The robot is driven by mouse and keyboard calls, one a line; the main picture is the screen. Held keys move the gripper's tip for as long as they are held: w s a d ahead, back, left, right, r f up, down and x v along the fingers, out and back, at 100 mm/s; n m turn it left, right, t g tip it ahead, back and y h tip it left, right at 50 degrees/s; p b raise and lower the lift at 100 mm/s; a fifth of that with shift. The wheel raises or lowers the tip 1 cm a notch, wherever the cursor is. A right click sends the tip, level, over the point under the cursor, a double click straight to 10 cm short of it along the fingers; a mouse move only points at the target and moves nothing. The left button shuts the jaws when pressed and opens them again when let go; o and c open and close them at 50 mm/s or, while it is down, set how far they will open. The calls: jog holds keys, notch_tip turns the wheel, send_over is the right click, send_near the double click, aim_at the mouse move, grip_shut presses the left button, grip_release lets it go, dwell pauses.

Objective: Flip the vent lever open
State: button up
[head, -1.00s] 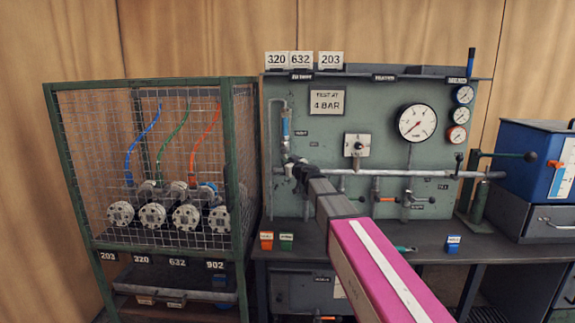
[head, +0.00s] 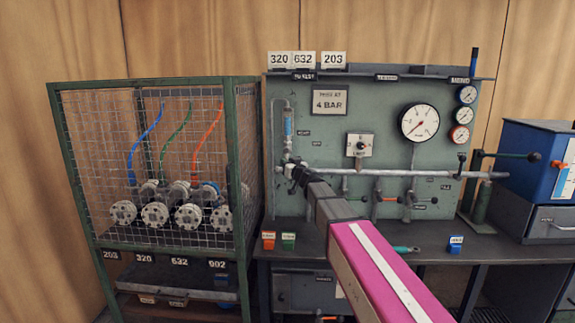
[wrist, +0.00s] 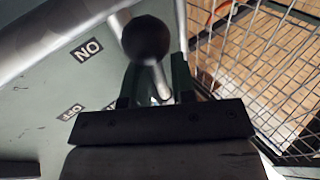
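In the wrist view a lever with a round black knob (wrist: 148,40) and a pale metal stem stands at my gripper (wrist: 158,90). The stem runs down between the two dark fingers, with a gap visible beside it. The fingers look open around the stem; no firm grip shows. In the head view my gripper (head: 291,168) is at the left end of the horizontal pipe on the green test panel (head: 380,100). There it hides the lever, so I cannot read the lever's position or confirm its name from a label.
A mesh cage (head: 165,120) with flanged parts and coloured hoses stands close on the left; its wire shows beside my gripper in the wrist view. The horizontal pipe (head: 420,173), a large gauge (head: 419,123) and a selector plate (head: 360,145) lie to the right.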

jog(key=v, duration=1.1)
dwell(0.3)
